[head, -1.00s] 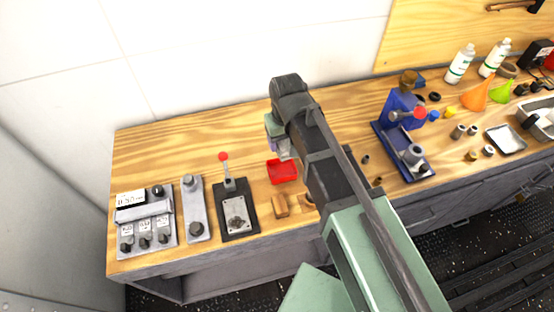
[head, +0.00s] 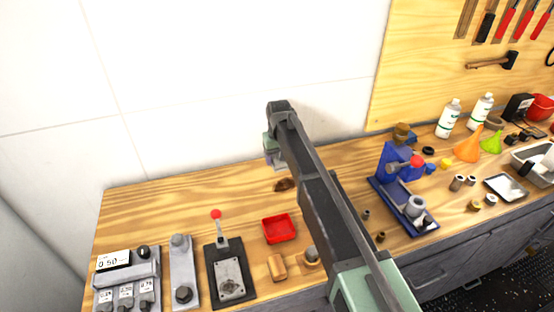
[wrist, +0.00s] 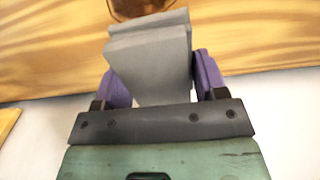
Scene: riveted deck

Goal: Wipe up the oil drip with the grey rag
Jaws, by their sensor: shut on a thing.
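The oil drip is a dark brown spot (head: 285,185) on the wooden bench, behind the red tray. It also shows at the top edge of the wrist view (wrist: 140,7), partly cut off. My gripper (head: 272,160) is above the bench near its back, a little up and left of the drip in the head view. In the wrist view its purple fingers (wrist: 160,78) are shut on the grey rag (wrist: 150,65), a folded grey slab. The rag looks apart from the drip, though the exact gap is hard to judge. I cannot make out the rag in the head view.
A red tray (head: 279,229) stands in front of the drip, with a wooden block (head: 277,267) nearer the edge. A red-knobbed lever unit (head: 229,274) and control boxes are at left. A blue press (head: 402,188) is at right. Bare bench lies left of the drip.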

